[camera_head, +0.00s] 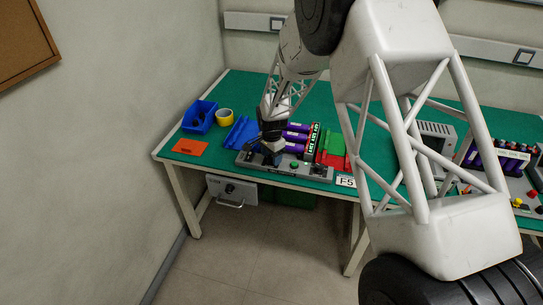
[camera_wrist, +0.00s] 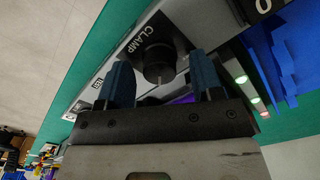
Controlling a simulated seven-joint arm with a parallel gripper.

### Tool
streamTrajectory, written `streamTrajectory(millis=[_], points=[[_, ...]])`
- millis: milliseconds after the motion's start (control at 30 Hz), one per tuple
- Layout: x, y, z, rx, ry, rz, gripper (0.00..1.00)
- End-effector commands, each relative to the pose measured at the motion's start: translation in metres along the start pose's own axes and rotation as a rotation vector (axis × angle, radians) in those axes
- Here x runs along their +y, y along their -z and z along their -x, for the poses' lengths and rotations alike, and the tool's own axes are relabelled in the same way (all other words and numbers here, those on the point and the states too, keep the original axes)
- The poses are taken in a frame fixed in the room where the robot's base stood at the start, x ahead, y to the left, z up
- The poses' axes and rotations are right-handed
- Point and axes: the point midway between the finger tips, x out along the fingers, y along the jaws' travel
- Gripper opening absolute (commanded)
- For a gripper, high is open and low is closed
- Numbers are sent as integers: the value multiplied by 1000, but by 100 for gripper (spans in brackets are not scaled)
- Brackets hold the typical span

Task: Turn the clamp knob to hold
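The clamp knob (camera_wrist: 158,62) is round and black with a pale line on its lower part. It sits on a dark plate beside the printed word CLAMP in the wrist view. My gripper (camera_wrist: 160,66) has its two blue fingers on either side of the knob, with gaps visible between each finger and the knob. It is open and holds nothing. In the head view my gripper (camera_head: 270,152) is down at the left part of the grey fixture (camera_head: 312,174) and hides the knob there.
Purple cylinders (camera_head: 296,137), a blue part (camera_head: 241,132) and red and green parts (camera_head: 332,150) lie close by. A blue bin (camera_head: 199,116), yellow tape roll (camera_head: 224,117) and orange sheet (camera_head: 190,147) are farther left on the green bench.

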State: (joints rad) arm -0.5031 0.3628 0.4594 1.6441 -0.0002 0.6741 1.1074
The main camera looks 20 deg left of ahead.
Motion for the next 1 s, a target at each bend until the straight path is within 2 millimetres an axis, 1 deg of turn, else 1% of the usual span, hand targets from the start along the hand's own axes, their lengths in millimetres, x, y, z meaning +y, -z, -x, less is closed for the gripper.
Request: streamTrajectory(millis=[267, 433, 567, 900, 1000], points=[[0, 0, 1, 0, 0, 1, 60], [0, 0, 9, 0, 1, 1, 60], [0, 0, 21, 0, 0, 1, 60], [0, 0, 63, 0, 1, 0, 60], [0, 0, 72, 0, 0, 0, 60]])
